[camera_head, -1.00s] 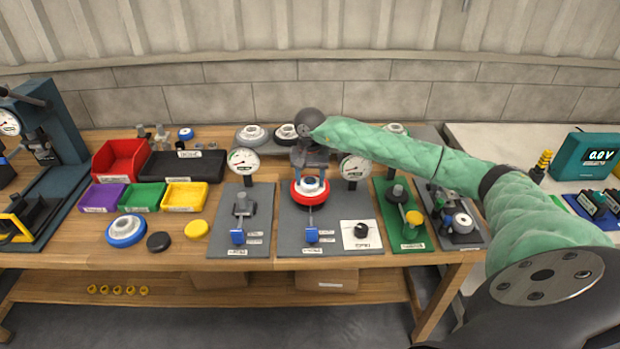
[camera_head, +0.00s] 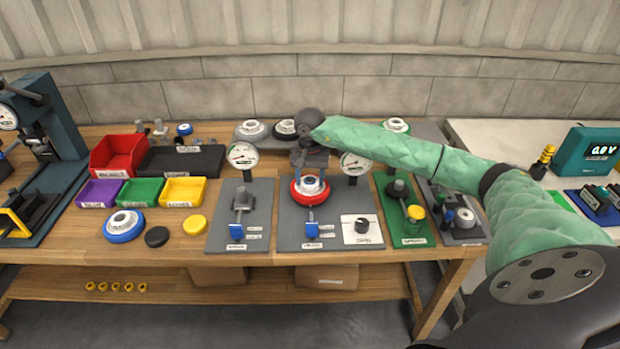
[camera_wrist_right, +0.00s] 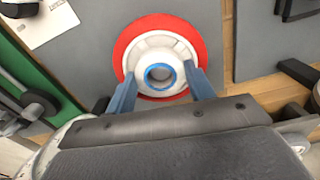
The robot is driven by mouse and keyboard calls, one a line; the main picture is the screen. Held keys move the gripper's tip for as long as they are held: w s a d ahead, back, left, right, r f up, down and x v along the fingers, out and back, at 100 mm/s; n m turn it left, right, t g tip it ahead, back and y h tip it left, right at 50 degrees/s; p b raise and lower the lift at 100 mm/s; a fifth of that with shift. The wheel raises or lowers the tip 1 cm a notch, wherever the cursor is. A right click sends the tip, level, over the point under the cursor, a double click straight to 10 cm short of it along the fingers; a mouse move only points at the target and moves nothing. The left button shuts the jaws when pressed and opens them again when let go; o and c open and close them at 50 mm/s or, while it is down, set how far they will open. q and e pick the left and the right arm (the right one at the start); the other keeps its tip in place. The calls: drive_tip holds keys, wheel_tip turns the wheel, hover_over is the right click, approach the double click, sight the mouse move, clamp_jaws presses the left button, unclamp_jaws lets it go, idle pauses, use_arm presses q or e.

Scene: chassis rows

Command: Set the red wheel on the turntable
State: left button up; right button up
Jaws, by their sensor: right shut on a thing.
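The red wheel (camera_head: 309,190), with a white hub and a blue ring at its centre, is at the middle grey station plate (camera_head: 288,238). It also shows in the right wrist view (camera_wrist_right: 125,48). My right gripper (camera_head: 310,176) comes down over it from behind. In the wrist view its two blue-grey fingers (camera_wrist_right: 160,88) are shut on the white hub, one on each side. The turntable is not clearly visible; the wheel and gripper cover the middle of that plate. I cannot tell whether the wheel touches what is under it. My left gripper is not in view.
Dial gauges (camera_head: 243,156) and (camera_head: 354,164) stand beside the wheel. A white knob panel (camera_head: 361,230) and a blue-handled lever (camera_head: 311,231) are in front. A blue wheel (camera_head: 123,226) and coloured bins (camera_head: 183,192) lie left. A green plate (camera_head: 408,234) is right.

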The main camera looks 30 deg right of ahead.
drive_tip(key=o, duration=1.5)
drive_tip(key=shift+r, duration=0.1)
wheel_tip(320, 180, up, 6)
drive_tip(key=shift+r+b, duration=0.15)
drive_tip(key=shift+b, duration=1)
drive_tip(key=shift+r, duration=0.7)
